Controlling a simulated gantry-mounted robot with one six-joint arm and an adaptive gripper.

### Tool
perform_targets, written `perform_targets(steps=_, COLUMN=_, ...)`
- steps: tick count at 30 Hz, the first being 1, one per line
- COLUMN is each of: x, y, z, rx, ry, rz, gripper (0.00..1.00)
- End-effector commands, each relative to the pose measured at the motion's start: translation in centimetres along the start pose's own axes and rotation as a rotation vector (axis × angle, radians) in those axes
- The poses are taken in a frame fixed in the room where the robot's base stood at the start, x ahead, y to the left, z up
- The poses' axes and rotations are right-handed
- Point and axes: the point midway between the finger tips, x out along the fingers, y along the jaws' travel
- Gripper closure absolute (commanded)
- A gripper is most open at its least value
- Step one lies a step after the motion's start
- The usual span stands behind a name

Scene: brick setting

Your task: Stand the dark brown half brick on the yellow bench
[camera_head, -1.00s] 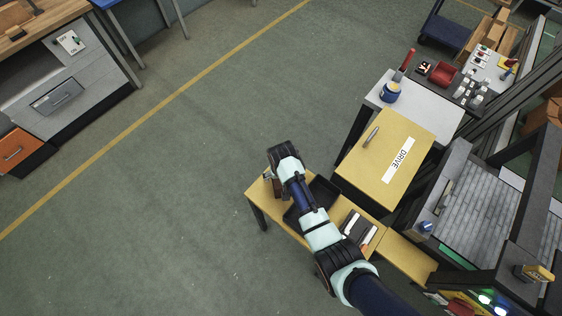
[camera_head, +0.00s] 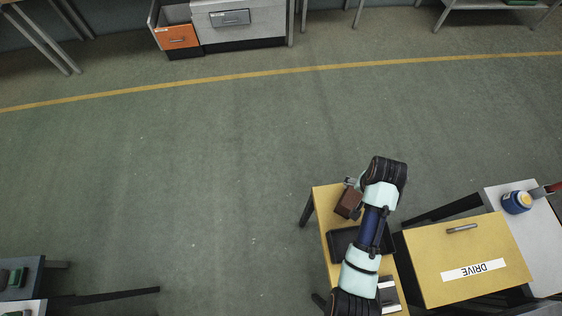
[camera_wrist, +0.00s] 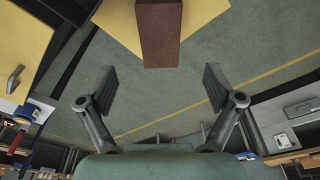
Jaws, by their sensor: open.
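The dark brown half brick (camera_head: 348,203) is at the far end of the yellow bench (camera_head: 323,214), close to its corner. In the wrist view the brick (camera_wrist: 159,32) is at the top middle, covering part of the bench (camera_wrist: 205,14). I cannot tell surely whether it stands on end or lies flat. My gripper (camera_head: 350,182) is beside the brick at the bench's end. In the wrist view my gripper (camera_wrist: 160,82) is open, with nothing between its fingers. The brick lies beyond the fingertips, apart from them.
A black tray (camera_head: 338,244) sits on the bench behind the brick, partly under my arm. Books (camera_head: 388,295) lie farther along. A yellow cabinet marked DRIVE (camera_head: 440,248) stands to the right. Open floor (camera_head: 200,180) lies to the left and beyond the bench.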

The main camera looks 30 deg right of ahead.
Motion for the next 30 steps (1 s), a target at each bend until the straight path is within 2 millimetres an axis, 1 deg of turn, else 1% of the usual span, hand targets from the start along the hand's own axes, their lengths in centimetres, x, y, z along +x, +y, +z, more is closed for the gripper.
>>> perform_targets(steps=2, x=0.0, y=0.0, z=0.0, rx=-0.001, ry=0.001, rz=0.000, gripper=0.09)
perform_targets(steps=3, x=-0.2, y=-0.4, z=0.0, rx=-0.009, ry=0.008, rz=-0.004, gripper=0.09)
perform_targets(steps=5, x=-0.9, y=-2.0, z=0.1, rx=-0.050, ry=0.041, rz=-0.019, gripper=0.09)
perform_targets(steps=8, x=-4.4, y=-8.3, z=1.0, rx=-0.208, ry=0.180, rz=-0.091, gripper=0.09)
perform_targets(steps=9, x=-6.6, y=-11.6, z=2.0, rx=-0.296, ry=0.258, rz=-0.137, gripper=0.09)
perform_targets(steps=11, x=-10.6, y=-16.6, z=4.4, rx=-0.432, ry=0.382, rz=-0.220, gripper=0.09)
perform_targets(steps=12, x=-13.3, y=-19.5, z=6.4, rx=-0.518, ry=0.461, rz=-0.281, gripper=0.09)
perform_targets(steps=14, x=-17.5, y=-23.0, z=9.8, rx=-0.632, ry=0.573, rz=-0.373, gripper=0.09)
perform_targets(steps=15, x=-20.1, y=-24.6, z=12.1, rx=-0.698, ry=0.639, rz=-0.432, gripper=0.09)
perform_targets(steps=16, x=-22.0, y=-25.6, z=13.7, rx=-0.740, ry=0.684, rz=-0.475, gripper=0.09)
perform_targets(steps=18, x=-25.5, y=-27.0, z=17.0, rx=-0.817, ry=0.767, rz=-0.559, gripper=0.09)
perform_targets(steps=21, x=-28.6, y=-27.6, z=19.8, rx=-0.876, ry=0.839, rz=-0.635, gripper=0.09)
perform_targets(steps=24, x=-29.7, y=-27.7, z=20.7, rx=-0.894, ry=0.863, rz=-0.660, gripper=0.09)
perform_targets(steps=30, x=-29.7, y=-27.7, z=20.6, rx=-0.892, ry=0.862, rz=-0.659, gripper=0.09)
